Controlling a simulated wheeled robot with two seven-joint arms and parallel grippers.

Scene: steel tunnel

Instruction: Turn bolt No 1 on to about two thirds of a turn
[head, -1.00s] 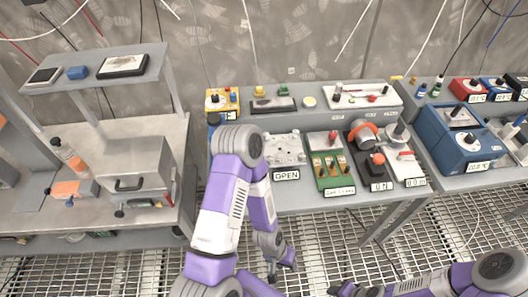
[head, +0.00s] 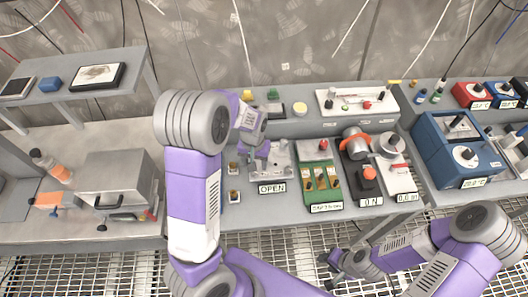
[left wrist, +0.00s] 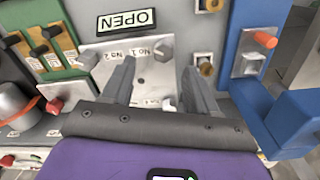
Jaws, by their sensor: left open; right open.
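The grey bolt plate (head: 283,172) lies on the bench behind the OPEN sign (head: 272,188). In the left wrist view the plate (left wrist: 110,55) bears the labels No 1 and No 2. Bolt No 1 (left wrist: 163,50) is the grey head beside its label, and bolt No 2 (left wrist: 87,60) is to its left. My left gripper (left wrist: 158,68) is open, its fingers pointing at the plate, with bolt No 1 seen in the gap between them. Contact cannot be told. In the head view my left forearm hides part of the plate. My right gripper (head: 335,268) is open and empty, low before the bench.
Right of the plate are a green switch board (head: 322,185), a red-button box (head: 368,177) and a grey dial unit (head: 392,147). A blue box (head: 448,150) stands farther right. In the left wrist view a blue unit with an orange knob (left wrist: 265,40) is right of the fingers.

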